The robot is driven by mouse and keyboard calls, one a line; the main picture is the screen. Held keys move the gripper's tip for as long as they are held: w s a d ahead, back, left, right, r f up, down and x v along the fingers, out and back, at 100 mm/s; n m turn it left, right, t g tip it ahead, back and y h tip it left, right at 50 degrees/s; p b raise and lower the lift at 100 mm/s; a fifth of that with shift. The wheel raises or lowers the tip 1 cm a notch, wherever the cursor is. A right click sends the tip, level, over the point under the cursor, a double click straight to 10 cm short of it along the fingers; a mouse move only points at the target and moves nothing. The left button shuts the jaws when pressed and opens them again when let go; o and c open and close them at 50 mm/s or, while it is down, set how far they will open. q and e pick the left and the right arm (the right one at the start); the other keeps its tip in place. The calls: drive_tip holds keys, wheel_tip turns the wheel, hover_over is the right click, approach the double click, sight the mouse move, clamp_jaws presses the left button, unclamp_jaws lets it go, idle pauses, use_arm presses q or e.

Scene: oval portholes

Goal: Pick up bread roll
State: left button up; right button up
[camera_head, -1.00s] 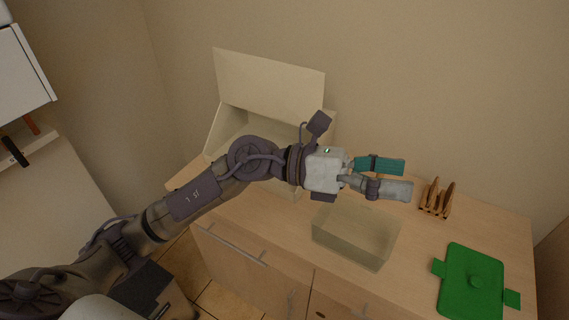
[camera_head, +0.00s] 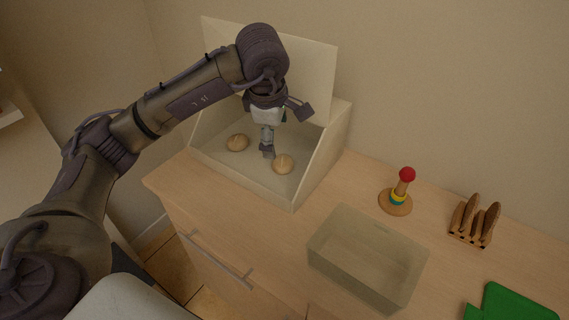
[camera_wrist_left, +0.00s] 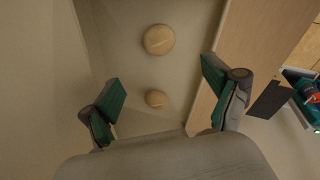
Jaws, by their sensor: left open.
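Two round tan bread rolls lie on the floor of an open cream box (camera_head: 325,160). In the head view one roll (camera_head: 283,164) is to the right of my left gripper and the other roll (camera_head: 237,142) is to its left. My left gripper (camera_head: 267,150) points down into the box, open and empty. My right gripper is not in view.
The box's raised lid (camera_head: 318,75) stands behind my arm.

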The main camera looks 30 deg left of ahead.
sight(282, 160)
use_arm(q)
drive_tip(key=x, duration=0.7)
drive_tip(key=shift+w+d, duration=0.1)
drive_tip(key=shift+d, duration=0.05)
drive_tip(key=p+x, duration=0.1)
drive_tip(key=x, duration=0.2)
drive_tip(key=shift+w+d+f, duration=0.1)
drive_tip(key=shift+d+f, duration=0.05)
drive_tip(key=shift+f, duration=0.2)
drive_tip(key=shift+w+f, duration=0.1)
drive_tip(key=shift+f, duration=0.25)
drive_tip(key=c, duration=1)
drive_tip(key=shift+c, duration=1.2)
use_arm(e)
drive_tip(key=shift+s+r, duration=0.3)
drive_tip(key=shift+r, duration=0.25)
